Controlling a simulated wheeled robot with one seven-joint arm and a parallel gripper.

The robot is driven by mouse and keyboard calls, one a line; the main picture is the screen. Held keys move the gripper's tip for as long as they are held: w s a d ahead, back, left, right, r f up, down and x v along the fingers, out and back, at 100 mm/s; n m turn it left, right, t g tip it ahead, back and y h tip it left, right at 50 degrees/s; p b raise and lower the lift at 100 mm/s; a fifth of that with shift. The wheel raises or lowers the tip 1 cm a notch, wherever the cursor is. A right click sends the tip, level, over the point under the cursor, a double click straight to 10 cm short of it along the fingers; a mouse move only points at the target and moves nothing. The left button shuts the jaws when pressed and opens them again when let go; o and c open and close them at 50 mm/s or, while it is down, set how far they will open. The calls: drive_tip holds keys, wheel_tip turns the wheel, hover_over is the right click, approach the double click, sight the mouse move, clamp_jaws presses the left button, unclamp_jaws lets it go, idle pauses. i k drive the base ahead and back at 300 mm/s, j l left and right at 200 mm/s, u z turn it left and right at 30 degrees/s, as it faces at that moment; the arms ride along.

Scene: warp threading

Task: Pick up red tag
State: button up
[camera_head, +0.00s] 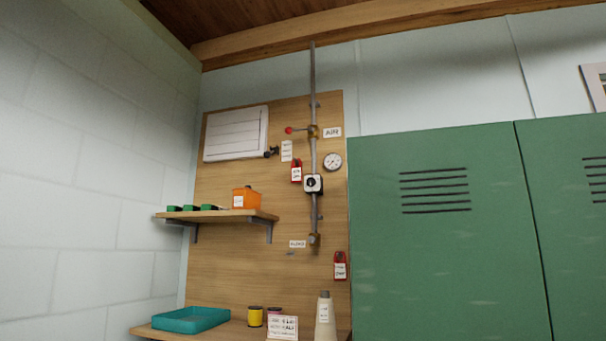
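Two red tags with white labels hang on the wooden wall board. The upper red tag (296,170) is just left of the vertical pipe, beside a black-and-white switch box. The lower red tag (340,266) hangs near the board's right edge, close to the green locker. The writing on both is too small to read. My gripper does not show in this view, so its place relative to the tags cannot be told.
A grey pipe (313,120) with a red-handled valve runs down the board. A shelf (232,215) holds an orange bin (245,198) and green items. Below, a ledge carries a teal tray (190,319), spools, a sign and a bottle (325,320). Green lockers (430,250) stand right.

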sight(297, 172)
drive_tip(key=i+j+z, duration=0.1)
drive_tip(key=z, duration=0.3)
drive_tip(key=i+j+z, duration=0.1)
drive_tip(key=j+z, duration=0.25)
drive_tip(key=i+j+z, duration=0.15)
drive_tip(key=j+z, duration=0.15)
drive_tip(key=j, duration=0.65)
drive_tip(key=i+j+z, duration=0.1)
drive_tip(key=j+z, duration=0.2)
drive_tip(key=j, duration=0.7)
